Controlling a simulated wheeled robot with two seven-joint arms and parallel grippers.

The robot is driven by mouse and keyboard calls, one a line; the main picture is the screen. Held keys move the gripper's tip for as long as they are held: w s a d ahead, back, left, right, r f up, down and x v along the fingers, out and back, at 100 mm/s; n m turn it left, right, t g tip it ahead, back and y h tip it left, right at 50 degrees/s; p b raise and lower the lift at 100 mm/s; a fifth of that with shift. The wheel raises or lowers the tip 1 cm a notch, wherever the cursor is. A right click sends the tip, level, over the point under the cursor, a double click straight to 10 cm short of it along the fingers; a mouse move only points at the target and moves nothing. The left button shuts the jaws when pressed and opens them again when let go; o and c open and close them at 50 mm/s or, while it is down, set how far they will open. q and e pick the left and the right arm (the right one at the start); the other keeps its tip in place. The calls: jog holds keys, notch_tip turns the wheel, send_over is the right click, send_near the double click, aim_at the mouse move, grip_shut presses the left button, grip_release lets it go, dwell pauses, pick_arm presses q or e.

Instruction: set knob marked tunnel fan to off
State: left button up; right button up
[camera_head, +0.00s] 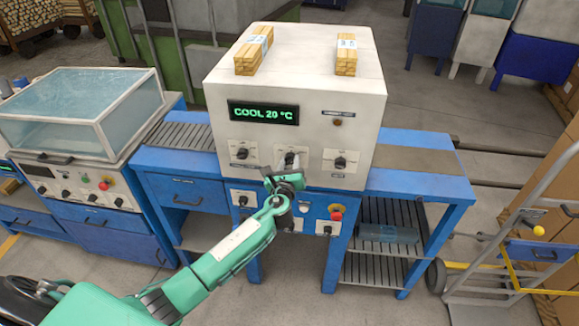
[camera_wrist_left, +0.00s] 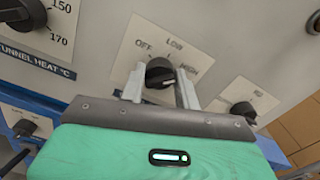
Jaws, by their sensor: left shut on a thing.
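A dark round knob (camera_wrist_left: 160,71) sits on a white plate marked OFF at left, LOW at top and HIGH at right. It is the middle knob (camera_head: 290,158) on the front of the white machine (camera_head: 303,90). Any name on its plate is hidden behind my gripper, and I cannot tell its pointer's setting for sure. My left gripper (camera_wrist_left: 158,82) is shut on this knob, one finger on each side. In the head view the gripper (camera_head: 288,174) reaches up to the panel. My right gripper is not in view.
The tunnel heat knob (camera_wrist_left: 22,13) is to the left and another knob (camera_wrist_left: 242,111) to the right. A display (camera_head: 263,113) reads COOL 20 °C. Below is a blue panel with a red button (camera_head: 336,209). Wood bundles (camera_head: 254,52) lie on the machine's top.

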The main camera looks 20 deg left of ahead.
pick_arm(q)
jog(key=shift+f+n+b, duration=0.15)
jog(key=shift+n+b, duration=2.3)
jog(key=shift+n, duration=2.85)
jog(key=shift+f+n+b, duration=0.1)
jog(key=shift+n+b, duration=2.35)
jog(key=shift+n, duration=2.85)
jog(key=o, duration=1)
